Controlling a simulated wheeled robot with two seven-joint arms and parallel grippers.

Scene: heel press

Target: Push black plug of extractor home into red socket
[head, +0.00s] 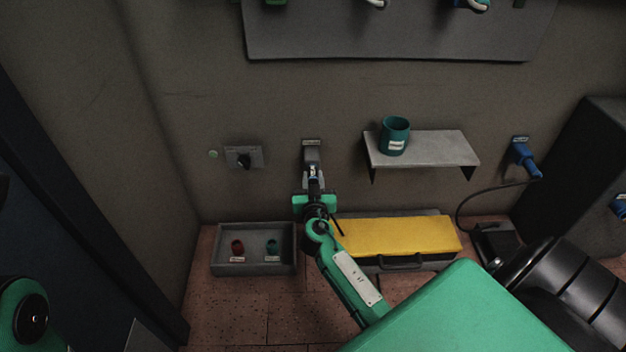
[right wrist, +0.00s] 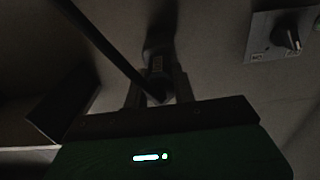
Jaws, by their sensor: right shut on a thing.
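My right gripper (head: 314,182) is at the wall in the middle of the head view, just below a grey wall fitting (head: 311,152) with a small label. In the right wrist view the gripper (right wrist: 155,88) is shut on a dark plug (right wrist: 156,92). A dark cable (right wrist: 105,50) shows beside it. The fitting (right wrist: 157,60) lies straight beyond the fingertips. The plug is mostly hidden by my gripper in the head view, and I cannot tell how deep it sits. No clearly red socket shows on the wall. My left gripper is out of view.
A switch plate (head: 244,157) is left of the fitting. A shelf (head: 440,148) with a teal cup (head: 394,136) is to the right. Below are a grey tray (head: 253,268) with red and teal items and a yellow-topped case (head: 395,236). A blue plug (head: 524,158) hangs farther right.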

